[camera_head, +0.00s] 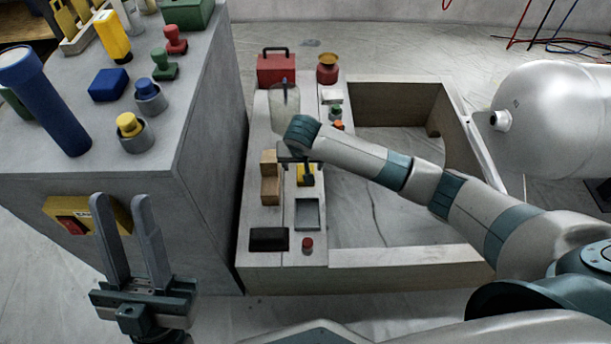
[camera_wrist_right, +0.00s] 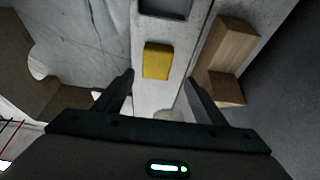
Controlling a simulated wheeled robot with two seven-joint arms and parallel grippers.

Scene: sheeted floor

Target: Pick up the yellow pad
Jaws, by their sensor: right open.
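The yellow pad (camera_head: 306,181) lies on the pale narrow bench top, partly hidden by my right gripper in the head view. In the right wrist view the whole pad (camera_wrist_right: 157,61) shows as a small yellow block, just beyond the fingertips. My right gripper (camera_wrist_right: 158,80) is open above the bench, with its fingers apart and nothing between them. The pad lines up with the gap between those fingers. My left gripper (camera_head: 121,198) is open and empty, fingers upward, in front of the grey cabinet at the left.
A wooden stepped block (camera_head: 270,188) stands beside the pad and also shows in the wrist view (camera_wrist_right: 228,60). A grey square recess (camera_head: 307,213), a black tray (camera_head: 268,239) and a red button (camera_head: 307,243) are nearer. A red toolbox (camera_head: 276,69) stands at the bench's far end.

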